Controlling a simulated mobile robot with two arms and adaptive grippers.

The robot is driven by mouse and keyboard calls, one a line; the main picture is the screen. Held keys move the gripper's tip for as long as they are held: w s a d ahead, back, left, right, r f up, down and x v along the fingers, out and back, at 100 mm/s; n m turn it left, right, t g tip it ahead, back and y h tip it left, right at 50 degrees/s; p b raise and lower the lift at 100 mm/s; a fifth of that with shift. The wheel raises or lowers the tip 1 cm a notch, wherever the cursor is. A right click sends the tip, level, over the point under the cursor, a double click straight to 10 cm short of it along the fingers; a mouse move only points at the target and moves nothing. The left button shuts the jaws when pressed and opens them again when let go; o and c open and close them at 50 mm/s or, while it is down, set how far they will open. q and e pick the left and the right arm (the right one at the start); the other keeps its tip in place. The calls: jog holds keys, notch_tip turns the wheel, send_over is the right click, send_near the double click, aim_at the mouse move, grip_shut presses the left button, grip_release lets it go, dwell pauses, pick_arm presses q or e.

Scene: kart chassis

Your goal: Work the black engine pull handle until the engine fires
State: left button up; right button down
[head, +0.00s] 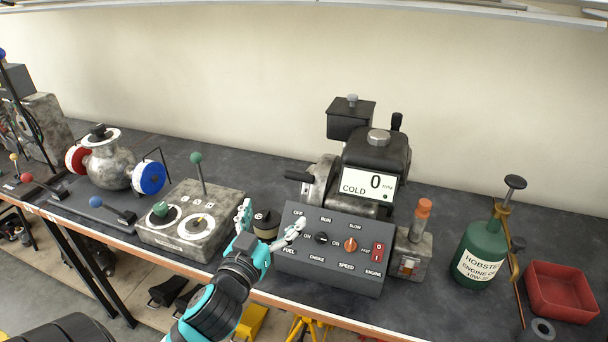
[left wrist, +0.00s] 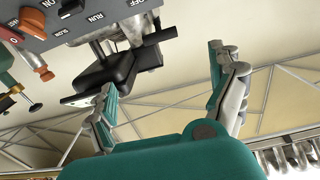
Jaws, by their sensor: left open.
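The black pull handle (head: 299,176) sticks out to the left from the side of the grey engine (head: 325,180). It also shows in the left wrist view as a short black bar (left wrist: 160,37). The engine's display (head: 369,185) reads 0 rpm and COLD. My left gripper (head: 273,214) is open and empty, in front of and to the left of the handle in the picture, with its fingers spread. In the left wrist view the handle lies beyond the open fingers (left wrist: 162,72), apart from them. My right gripper is not in view.
The control panel (head: 330,270) with fuel, choke, speed and engine switches stands just right of my left gripper. A lever box (head: 192,220) stands left; a green oil can (head: 480,255) and red tray (head: 562,292) stand right.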

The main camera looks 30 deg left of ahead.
aim_at(299, 175)
pick_arm(q)
jog(key=x, duration=0.5)
jog(key=p+x, duration=0.1)
jog(key=x, duration=0.4)
jog(key=p+x, duration=0.1)
jog(key=x, duration=0.5)
jog(key=shift+s+a+f, duration=0.1)
jog(key=shift+a+f, duration=0.05)
jog(key=shift+a, duration=0.15)
jog(key=shift+w+a, duration=0.15)
jog(key=shift+w, duration=0.35)
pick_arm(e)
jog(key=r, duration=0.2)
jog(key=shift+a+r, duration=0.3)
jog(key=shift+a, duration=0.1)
